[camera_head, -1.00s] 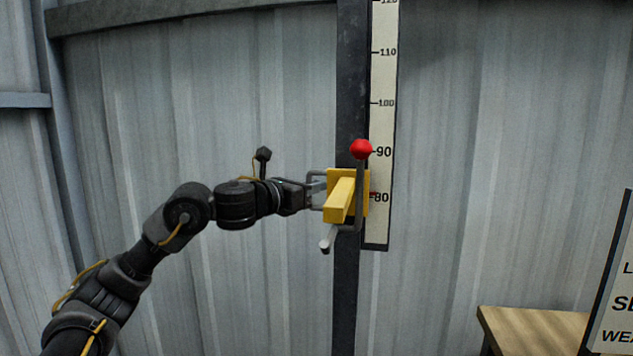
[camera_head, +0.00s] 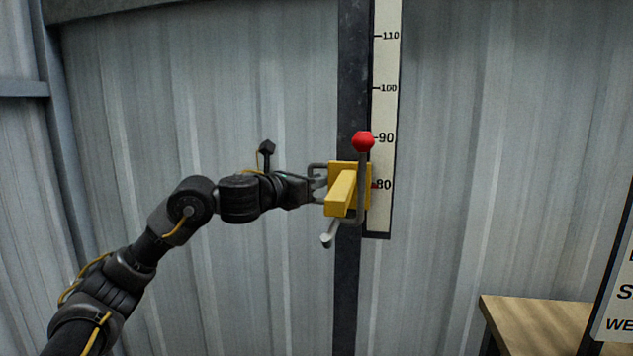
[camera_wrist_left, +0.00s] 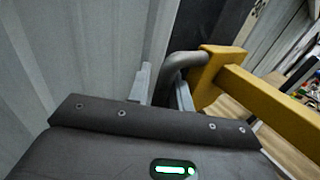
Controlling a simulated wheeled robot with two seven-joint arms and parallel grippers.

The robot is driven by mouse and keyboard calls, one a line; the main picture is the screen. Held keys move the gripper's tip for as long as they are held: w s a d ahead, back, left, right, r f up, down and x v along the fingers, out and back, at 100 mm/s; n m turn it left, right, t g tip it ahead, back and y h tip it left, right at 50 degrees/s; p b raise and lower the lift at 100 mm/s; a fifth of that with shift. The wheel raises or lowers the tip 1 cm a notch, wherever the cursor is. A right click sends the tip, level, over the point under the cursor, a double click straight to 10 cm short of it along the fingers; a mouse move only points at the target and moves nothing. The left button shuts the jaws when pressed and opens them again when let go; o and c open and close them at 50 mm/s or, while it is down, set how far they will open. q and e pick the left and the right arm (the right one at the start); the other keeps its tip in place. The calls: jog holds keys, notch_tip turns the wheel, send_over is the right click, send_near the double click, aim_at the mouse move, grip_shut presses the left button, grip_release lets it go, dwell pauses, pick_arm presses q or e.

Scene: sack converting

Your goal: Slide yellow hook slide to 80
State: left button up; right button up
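The yellow hook slide (camera_head: 342,192) sits on a dark upright post, with a yellow arm sticking out toward me. Its small red pointer (camera_head: 374,185) is level with the 80 mark on the white scale (camera_head: 381,205). My left gripper (camera_head: 319,184) is at the grey handle (camera_head: 316,167) on the slide's left side. In the left wrist view, the grey handle (camera_wrist_left: 170,70) curves down between the two fingers (camera_wrist_left: 162,90), with a gap beside it, so the gripper looks open around it. The yellow slide (camera_wrist_left: 210,78) is to the right. My right gripper is not in view.
A grey lever with a red ball (camera_head: 363,141) stands in front of the slide, and a grey bar end (camera_head: 326,240) sticks out below. A wooden table (camera_head: 535,322) and a sign (camera_head: 615,295) are at the lower right. A corrugated wall (camera_head: 200,110) is behind.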

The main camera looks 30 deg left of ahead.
pick_arm(q)
jog(key=v, duration=1)
jog(key=shift+s, duration=0.2)
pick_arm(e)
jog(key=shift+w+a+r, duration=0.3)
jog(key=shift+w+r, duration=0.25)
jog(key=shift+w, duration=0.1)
pick_arm(q)
jog(key=shift+a+f, duration=0.1)
jog(key=shift+a, duration=0.05)
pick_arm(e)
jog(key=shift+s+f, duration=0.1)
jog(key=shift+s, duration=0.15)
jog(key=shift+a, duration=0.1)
